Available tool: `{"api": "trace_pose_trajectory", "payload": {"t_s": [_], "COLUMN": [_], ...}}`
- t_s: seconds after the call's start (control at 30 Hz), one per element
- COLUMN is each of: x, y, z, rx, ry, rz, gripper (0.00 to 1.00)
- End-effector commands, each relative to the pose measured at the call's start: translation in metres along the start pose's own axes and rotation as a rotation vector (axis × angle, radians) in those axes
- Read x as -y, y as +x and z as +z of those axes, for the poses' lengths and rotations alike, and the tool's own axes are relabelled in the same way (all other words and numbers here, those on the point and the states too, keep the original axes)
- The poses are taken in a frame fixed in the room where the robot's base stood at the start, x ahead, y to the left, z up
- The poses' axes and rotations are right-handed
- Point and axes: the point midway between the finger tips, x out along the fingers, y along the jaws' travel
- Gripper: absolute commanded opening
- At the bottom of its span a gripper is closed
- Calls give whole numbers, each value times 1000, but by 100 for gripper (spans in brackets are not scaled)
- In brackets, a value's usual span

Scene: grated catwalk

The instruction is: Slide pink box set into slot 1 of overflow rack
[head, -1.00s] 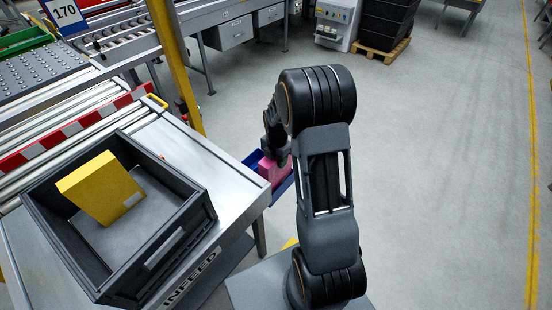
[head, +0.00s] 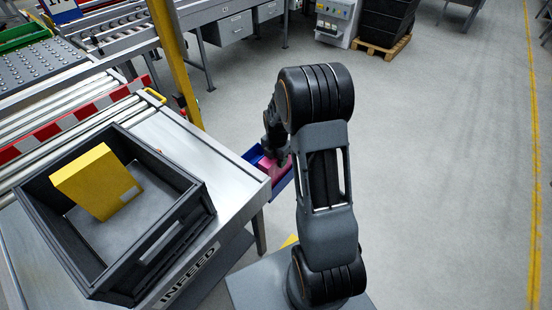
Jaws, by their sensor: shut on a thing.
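The pink box set (head: 269,166) is small in the head view, just past the right corner of the infeed table, at the end of my arm. My gripper (head: 276,156) is shut on it, though its fingertips are mostly hidden by my own wrist. The pink box set is over or in a blue tray (head: 284,184); I cannot tell whether it touches the tray. The overflow rack and its slot 1 cannot be made out for certain.
A dark grey crate (head: 192,214) with a yellow box (head: 97,182) in it stands on the infeed table (head: 238,196). A yellow post (head: 174,62) rises behind the table. A pallet (head: 382,48) with black crates stands farther back. The floor at right is open.

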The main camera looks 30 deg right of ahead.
Motion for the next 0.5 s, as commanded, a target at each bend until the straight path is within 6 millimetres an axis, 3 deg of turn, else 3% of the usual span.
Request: {"api": "trace_pose_trajectory", "payload": {"t_s": [0.17,0.2,0.5], "x": [0,0,0], "y": [-1,-1,0], "z": [0,0,0], "rx": [1,1,0], "ry": [0,0,0], "rz": [1,1,1], "gripper": [0,50,77]}}
